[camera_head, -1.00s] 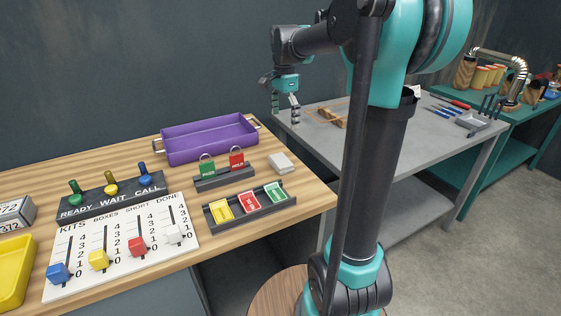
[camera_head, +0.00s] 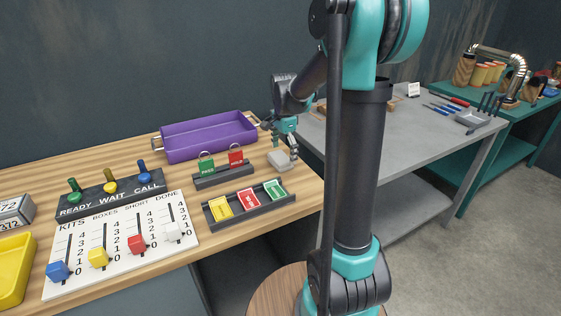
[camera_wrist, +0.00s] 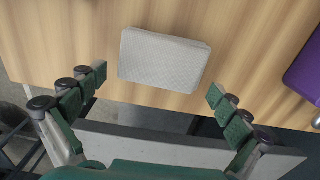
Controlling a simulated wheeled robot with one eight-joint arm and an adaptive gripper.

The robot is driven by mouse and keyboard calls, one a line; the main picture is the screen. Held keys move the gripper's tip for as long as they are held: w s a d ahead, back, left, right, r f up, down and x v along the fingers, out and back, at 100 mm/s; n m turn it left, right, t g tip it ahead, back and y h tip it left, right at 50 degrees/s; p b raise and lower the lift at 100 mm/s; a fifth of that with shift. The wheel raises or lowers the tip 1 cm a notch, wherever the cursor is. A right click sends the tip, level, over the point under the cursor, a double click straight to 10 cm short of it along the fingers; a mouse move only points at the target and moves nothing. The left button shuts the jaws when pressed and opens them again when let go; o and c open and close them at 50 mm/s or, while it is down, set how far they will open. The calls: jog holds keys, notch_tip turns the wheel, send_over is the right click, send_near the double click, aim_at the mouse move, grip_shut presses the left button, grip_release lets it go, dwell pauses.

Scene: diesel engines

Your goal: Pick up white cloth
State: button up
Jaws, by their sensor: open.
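The white cloth (camera_head: 280,160) is a small folded, off-white block lying flat on the wooden table, right of the purple tray, near the table's right edge. In the wrist view the cloth (camera_wrist: 163,60) shows whole, beyond and between the fingertips. My gripper (camera_head: 284,147) is low over the cloth in the head view, pointing down. In the wrist view my gripper (camera_wrist: 158,82) is open, with one finger to each side of the cloth and nothing between them. I cannot tell the exact height above the cloth.
The purple tray (camera_head: 210,155) stands left of the cloth. The padlock rack (camera_head: 224,176) and the card holder (camera_head: 248,206) lie nearby at the left and front. The slider board (camera_head: 120,245) is farther left. A grey table (camera_head: 400,130) stands at the right.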

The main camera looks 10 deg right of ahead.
jog(key=shift+f, duration=0.65)
jog(key=c, duration=1.2)
jog(key=shift+r, duration=0.2)
